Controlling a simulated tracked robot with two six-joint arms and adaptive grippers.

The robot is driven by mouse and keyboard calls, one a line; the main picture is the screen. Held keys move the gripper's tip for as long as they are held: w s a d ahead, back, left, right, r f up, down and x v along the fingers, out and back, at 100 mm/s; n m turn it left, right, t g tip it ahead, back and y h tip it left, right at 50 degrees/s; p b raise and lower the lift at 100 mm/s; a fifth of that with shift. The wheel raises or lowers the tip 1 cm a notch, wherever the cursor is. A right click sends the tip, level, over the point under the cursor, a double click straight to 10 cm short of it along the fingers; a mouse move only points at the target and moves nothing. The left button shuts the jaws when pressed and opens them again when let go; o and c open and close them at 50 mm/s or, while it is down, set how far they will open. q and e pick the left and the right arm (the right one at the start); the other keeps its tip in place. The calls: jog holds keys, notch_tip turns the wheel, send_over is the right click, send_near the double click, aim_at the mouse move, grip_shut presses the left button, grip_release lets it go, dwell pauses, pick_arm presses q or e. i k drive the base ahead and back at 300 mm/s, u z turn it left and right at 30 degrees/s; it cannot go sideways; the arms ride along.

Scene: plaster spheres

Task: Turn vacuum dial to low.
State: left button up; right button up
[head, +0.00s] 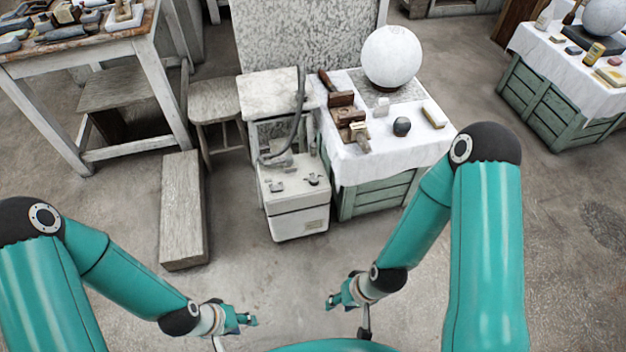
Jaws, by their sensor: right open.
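A white boxy unit, seemingly the vacuum (299,222), stands on the floor at the middle, with a dark hose (299,105) running up behind it. Its top carries a small dark knob (313,180) on the right and another small fitting (275,186) on the left. Which is the dial, and its setting, is too small to tell. My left gripper (251,319) is low in the head view, nearer than the unit and touching nothing; its jaws are too small to read. My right gripper (329,302) is open and empty, also nearer than the unit.
A cloth-covered green crate (430,153) with a plaster sphere (392,57) and tools stands right of the unit. A wooden block (183,210) lies to its left, near a stool (215,100). Open floor (290,270) lies between the unit and my grippers.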

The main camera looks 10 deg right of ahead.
aim_at(314, 180)
jog(key=z, duration=0.05)
jog(key=i, duration=0.9)
jog(key=u, duration=0.05)
